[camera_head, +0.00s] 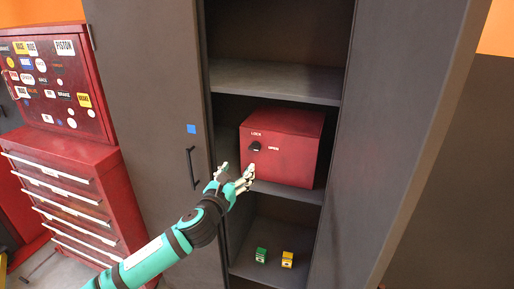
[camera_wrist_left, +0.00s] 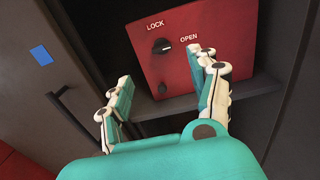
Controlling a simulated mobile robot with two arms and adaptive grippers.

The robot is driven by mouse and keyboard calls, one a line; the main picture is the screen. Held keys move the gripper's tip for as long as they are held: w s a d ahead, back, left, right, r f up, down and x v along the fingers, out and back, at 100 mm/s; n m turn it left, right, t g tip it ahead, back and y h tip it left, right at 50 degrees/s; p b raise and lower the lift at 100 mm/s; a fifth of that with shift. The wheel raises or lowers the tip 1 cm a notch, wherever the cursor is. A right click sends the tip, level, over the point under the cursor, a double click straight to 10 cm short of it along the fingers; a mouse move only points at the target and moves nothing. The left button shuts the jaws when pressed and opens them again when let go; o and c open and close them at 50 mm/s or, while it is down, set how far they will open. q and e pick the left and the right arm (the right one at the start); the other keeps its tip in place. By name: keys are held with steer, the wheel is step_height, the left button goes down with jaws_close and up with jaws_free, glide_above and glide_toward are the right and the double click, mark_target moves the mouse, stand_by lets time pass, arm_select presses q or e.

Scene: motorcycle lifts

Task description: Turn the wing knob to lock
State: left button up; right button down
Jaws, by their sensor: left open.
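The wing knob (camera_head: 255,147) is a small black knob on the front of a red box (camera_head: 297,150) that stands on a cabinet shelf. In the left wrist view the knob (camera_wrist_left: 161,46) shows with the white words LOCK above it and OPEN to its right. Its light pointer mark faces right, toward OPEN. My left gripper (camera_head: 236,171) is open and empty, below and to the left of the knob and apart from it. In the left wrist view its two fingers (camera_wrist_left: 158,95) stand spread below the knob. My right gripper is in neither view.
The dark cabinet's shelf edge (camera_wrist_left: 205,106) runs just under the box. An open door with a black handle (camera_head: 193,168) stands to the left. A green block (camera_head: 261,255) and a yellow block (camera_head: 287,259) sit on the lower shelf. A red tool chest (camera_head: 75,190) stands at far left.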

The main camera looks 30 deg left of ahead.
mark_target(253, 149)
arm_select(q)
steer(key=p+x, duration=0.2)
steer(key=x, duration=1.1)
steer(key=shift+w+d, duration=0.15)
steer(key=shift+c, duration=0.4)
steer(key=c, duration=1.1)
